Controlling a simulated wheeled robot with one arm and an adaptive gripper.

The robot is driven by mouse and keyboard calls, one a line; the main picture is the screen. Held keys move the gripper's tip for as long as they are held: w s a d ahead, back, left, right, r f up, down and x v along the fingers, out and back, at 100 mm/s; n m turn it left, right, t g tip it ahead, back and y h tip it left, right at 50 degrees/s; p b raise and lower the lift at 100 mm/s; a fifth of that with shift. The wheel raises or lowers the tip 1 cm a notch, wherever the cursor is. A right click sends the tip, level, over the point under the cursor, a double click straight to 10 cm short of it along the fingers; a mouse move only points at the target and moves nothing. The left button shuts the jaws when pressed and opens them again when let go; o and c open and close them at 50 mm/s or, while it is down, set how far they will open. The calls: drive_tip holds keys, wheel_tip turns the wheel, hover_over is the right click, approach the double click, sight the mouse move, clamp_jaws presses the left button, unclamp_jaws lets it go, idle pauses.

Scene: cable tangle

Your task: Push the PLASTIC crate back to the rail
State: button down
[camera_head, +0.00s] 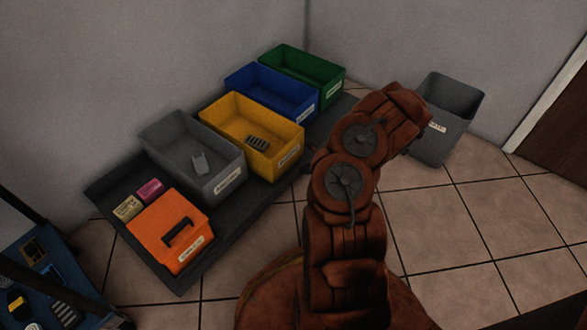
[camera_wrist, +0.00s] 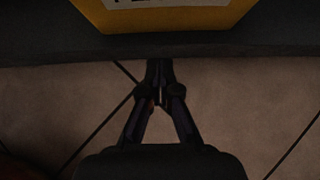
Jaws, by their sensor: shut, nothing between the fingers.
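A yellow crate (camera_head: 282,158) stands on a dark low platform (camera_head: 262,200), between a grey crate and a blue crate. It sits further forward than these two. In the wrist view the yellow crate (camera_wrist: 165,17) is at the top edge; its white label is cut off, so I cannot read the whole word. A dark grey block lies inside it. My gripper (camera_wrist: 160,75) is shut and empty, with its tips at the platform's front edge, short of the crate in the picture. In the head view my arm hides the gripper. I cannot make out a rail behind the crate.
The grey crate (camera_head: 215,183), blue crate (camera_head: 304,101) and green crate (camera_head: 327,81) share the platform. An orange lidded box (camera_head: 160,240) is at its near end. A grey bin (camera_head: 450,120) stands on the floor right of my arm. Tiled floor is clear at right.

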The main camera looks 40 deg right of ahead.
sight(288, 166)
drive_tip(key=w, duration=0.1)
drive_tip(key=w+a+f+b, duration=0.1)
drive_tip(key=w, duration=0.1)
drive_tip(key=w+b, duration=0.1)
drive_tip(key=w, duration=0.1)
drive_tip(key=shift+w+a+f, duration=0.1)
drive_tip(key=shift+a+f, duration=0.05)
drive_tip(key=shift+f, duration=0.2)
drive_tip(key=shift+w, duration=0.1)
drive_tip(key=shift+r, duration=0.1)
